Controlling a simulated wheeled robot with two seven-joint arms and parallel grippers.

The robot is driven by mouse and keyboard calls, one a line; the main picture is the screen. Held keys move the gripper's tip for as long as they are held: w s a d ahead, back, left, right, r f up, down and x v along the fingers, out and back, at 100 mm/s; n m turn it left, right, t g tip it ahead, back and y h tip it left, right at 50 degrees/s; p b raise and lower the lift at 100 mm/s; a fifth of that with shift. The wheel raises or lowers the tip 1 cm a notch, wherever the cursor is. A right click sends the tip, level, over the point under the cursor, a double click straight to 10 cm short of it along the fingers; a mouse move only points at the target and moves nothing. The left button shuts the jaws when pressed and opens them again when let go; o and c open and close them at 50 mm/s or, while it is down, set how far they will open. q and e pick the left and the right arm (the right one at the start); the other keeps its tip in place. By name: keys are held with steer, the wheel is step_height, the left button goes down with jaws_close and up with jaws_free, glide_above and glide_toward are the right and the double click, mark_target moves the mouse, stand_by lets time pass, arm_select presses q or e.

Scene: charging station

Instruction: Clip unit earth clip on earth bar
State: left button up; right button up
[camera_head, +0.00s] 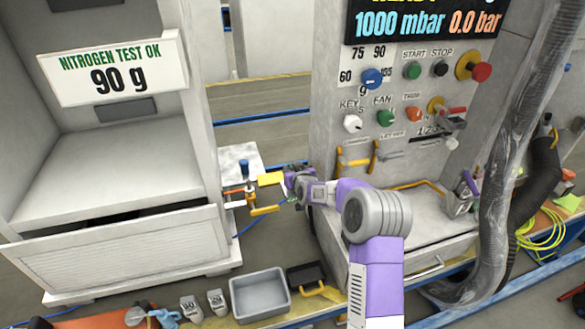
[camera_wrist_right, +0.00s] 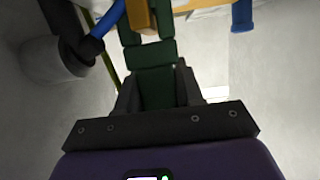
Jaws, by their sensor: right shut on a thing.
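My right gripper (camera_head: 290,180) reaches left into the gap between the white cabinet and the grey control unit. In the right wrist view its dark fingers (camera_wrist_right: 158,90) are shut on a dark green piece (camera_wrist_right: 155,60), which looks like the earth clip. A copper-orange part (camera_wrist_right: 138,14) shows at the clip's far end. In the head view a yellow piece (camera_head: 270,179) sits just left of the gripper. An orange-yellow bar (camera_head: 264,210), perhaps the earth bar, lies below it by the cabinet corner. I cannot tell whether clip and bar touch. My left gripper is not in view.
The cabinet (camera_head: 110,245) stands close on the left, the control unit (camera_head: 400,225) on the right. A blue-topped post (camera_head: 245,168) is beside the bar. A grey tray (camera_head: 260,293) is at the front. A thick hose (camera_head: 505,170) hangs at right.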

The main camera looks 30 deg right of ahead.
steer(key=o, duration=1.2)
steer(key=shift+c, duration=0.2)
steer(key=p+v, duration=0.1)
steer(key=v, duration=0.6)
steer(key=shift+s+p, duration=0.3)
steer(key=shift+p, duration=0.1)
steer(key=shift+r, duration=0.1)
